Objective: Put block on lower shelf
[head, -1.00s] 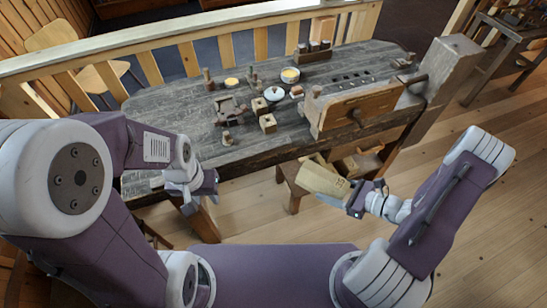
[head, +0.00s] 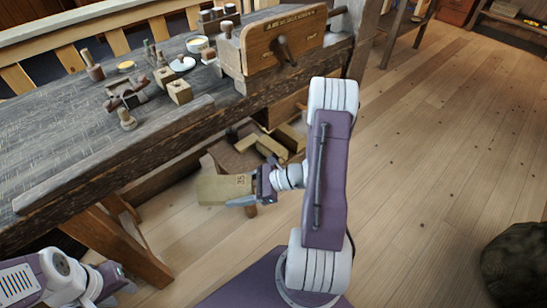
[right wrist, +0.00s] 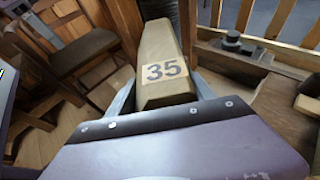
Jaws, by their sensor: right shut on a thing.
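The block (head: 222,188) is pale wood with a dark 35 on it. My right gripper (head: 243,193) is shut on one end of it and holds it out in front of the workbench. In the right wrist view the block (right wrist: 160,45) lies between the two fingers and points away from the gripper (right wrist: 164,92). The lower shelf (head: 228,158) is a brown wooden surface under the bench, partly hidden behind the block and gripper. My left gripper (head: 112,280) is low at the left; its jaws are too unclear to judge.
Several wood pieces (head: 271,147) lie on the shelf's right part. The workbench (head: 60,140) overhangs it, with a wooden vise (head: 270,45) and several turned items on top. A bench leg (head: 118,245) stands at the left. The floor (head: 430,170) on the right is mostly clear.

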